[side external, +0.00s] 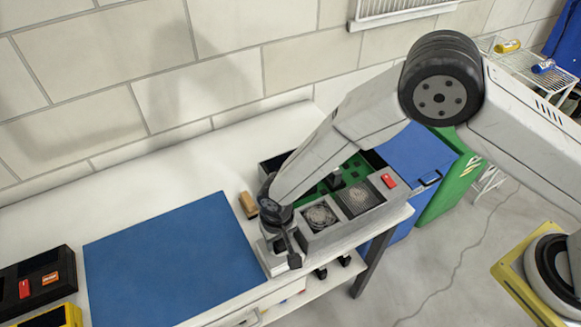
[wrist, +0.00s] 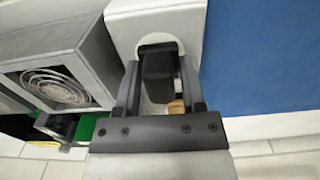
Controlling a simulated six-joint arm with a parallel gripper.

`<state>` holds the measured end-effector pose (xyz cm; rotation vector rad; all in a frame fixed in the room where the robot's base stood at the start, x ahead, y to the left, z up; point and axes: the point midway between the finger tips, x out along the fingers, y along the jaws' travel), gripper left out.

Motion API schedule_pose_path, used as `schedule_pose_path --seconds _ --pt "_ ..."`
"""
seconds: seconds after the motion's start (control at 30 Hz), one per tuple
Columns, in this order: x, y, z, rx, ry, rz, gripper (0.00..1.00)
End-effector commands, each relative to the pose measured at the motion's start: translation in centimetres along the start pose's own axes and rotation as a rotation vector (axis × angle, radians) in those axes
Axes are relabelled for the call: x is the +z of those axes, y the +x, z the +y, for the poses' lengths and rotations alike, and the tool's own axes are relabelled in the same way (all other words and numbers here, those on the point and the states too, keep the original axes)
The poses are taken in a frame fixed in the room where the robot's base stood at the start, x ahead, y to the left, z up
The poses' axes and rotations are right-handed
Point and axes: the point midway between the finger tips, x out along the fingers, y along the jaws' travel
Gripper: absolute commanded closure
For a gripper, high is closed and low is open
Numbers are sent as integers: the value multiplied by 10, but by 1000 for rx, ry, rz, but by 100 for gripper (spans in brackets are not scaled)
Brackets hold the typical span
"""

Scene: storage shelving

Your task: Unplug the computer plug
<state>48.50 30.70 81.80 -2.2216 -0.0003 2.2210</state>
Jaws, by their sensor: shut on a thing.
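The black computer plug (wrist: 157,72) sits between the two fingers of my gripper (wrist: 158,88), which is shut on it. Beyond the plug is a light grey block (wrist: 190,22) with a rounded opening; I cannot tell how deep the plug sits in it. In the side external view my gripper (side external: 284,243) points down at the left end of the open computer case (side external: 345,226), where it mostly hides the plug. The case has fans, a green board (side external: 358,164) and a red switch (side external: 388,181); one fan (wrist: 55,88) shows in the wrist view.
A blue mat (side external: 170,262) lies left of my gripper, and a small tan block (side external: 248,205) stands behind it. Black boxes (side external: 38,278) are at the far left. The table's front edge is close to the case. A wall runs behind.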

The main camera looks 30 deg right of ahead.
Motion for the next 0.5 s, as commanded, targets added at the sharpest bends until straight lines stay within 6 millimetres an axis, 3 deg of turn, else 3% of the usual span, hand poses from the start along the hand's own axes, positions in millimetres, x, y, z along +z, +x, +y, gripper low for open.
schedule_pose_path --seconds 0.5 --pt "0 -15 0 -1 0 1 100"
